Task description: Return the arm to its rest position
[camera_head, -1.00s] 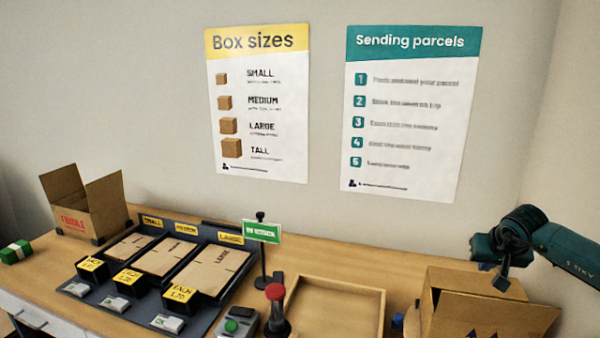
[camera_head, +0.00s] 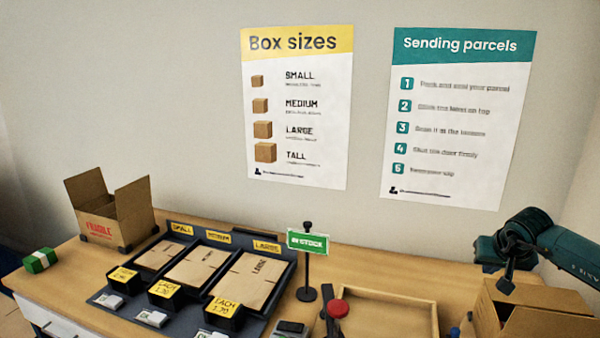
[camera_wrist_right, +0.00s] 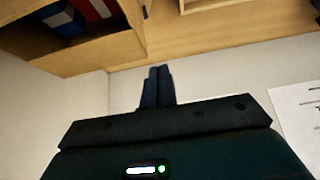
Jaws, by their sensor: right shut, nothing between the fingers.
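My right arm comes in from the right edge in the head view, bent at a dark teal joint. Its gripper (camera_head: 505,286) points down in front of the wall, just above the open carton at the right in the picture. In the right wrist view the two dark fingers (camera_wrist_right: 157,86) are together with nothing between them. My left gripper is not in view.
An open brown carton (camera_head: 540,325) stands at the table's right, near my right arm. A shallow wooden tray (camera_head: 432,318), a green sign (camera_head: 308,242), a box-size rack (camera_head: 290,285) and a FRAGILE carton (camera_head: 130,215) stand leftward.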

